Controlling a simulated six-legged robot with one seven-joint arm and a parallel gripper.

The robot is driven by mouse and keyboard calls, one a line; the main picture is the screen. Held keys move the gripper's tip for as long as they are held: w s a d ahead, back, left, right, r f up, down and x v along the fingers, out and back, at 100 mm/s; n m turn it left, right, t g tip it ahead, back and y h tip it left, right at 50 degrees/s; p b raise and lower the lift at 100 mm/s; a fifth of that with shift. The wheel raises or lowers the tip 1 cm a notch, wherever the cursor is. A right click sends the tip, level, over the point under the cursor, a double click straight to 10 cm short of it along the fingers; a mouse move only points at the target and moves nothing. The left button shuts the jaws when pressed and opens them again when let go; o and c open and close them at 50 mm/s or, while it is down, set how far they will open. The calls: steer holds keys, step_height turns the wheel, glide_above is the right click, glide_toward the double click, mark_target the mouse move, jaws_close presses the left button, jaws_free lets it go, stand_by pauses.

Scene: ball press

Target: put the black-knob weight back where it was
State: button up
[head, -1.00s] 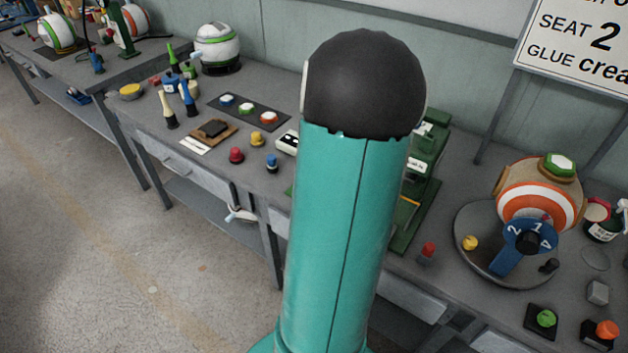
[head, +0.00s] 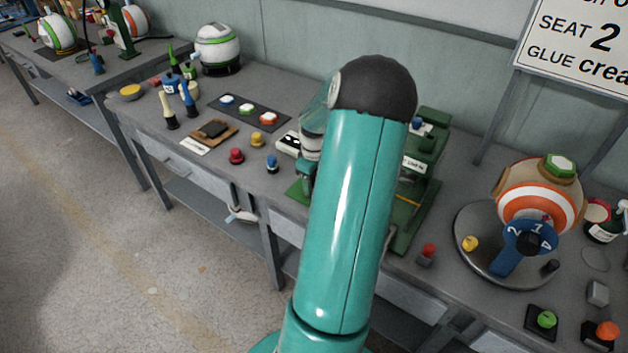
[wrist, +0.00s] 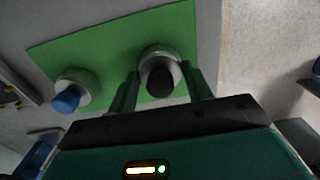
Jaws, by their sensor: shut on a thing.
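In the wrist view the black-knob weight (wrist: 160,76), a pale metal body with a black knob, is between the two fingers of my gripper (wrist: 162,90). My gripper is shut on it, over the green mat (wrist: 110,45). I cannot tell whether its base touches the mat. A weight with a blue knob (wrist: 67,99) stands at the left, at the mat's edge. In the head view my arm hides the black-knob weight and most of the mat, whose left corner (head: 296,191) shows.
The green press (head: 418,205) stands just right of my arm. Left of the mat are a red knob piece (head: 236,156), a yellow one (head: 257,139) and a blue one (head: 272,164). A round turntable (head: 470,225) with an orange-striped ball (head: 535,210) stands at the right.

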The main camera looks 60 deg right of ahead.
mark_target(314, 179)
steer(key=o, duration=1.5)
steer(key=shift+f, duration=0.1)
step_height(314, 179, up, 12)
steer(key=w+a+r+h, duration=0.1)
steer(key=w+a+r, duration=0.3)
steer(key=a, duration=0.4)
steer(key=w+a+r+n+t+h, duration=0.1)
steer(key=w+a+r, duration=0.25)
steer(key=a, duration=0.45)
steer(key=w+a+r, duration=0.3)
steer(key=w+a, duration=0.1)
steer(key=a, duration=0.4)
steer(key=s+a+r+t+y, duration=0.1)
steer(key=s+a, duration=0.3)
steer(key=a, duration=0.8)
steer(key=s+a+r+t+y, duration=0.1)
steer(key=s+a+t, duration=0.2)
steer(key=a, duration=1)
steer(key=shift+s+r+n+t, duration=0.3)
steer(key=shift+s+r+n, duration=0.05)
steer(key=shift+r+n, duration=0.05)
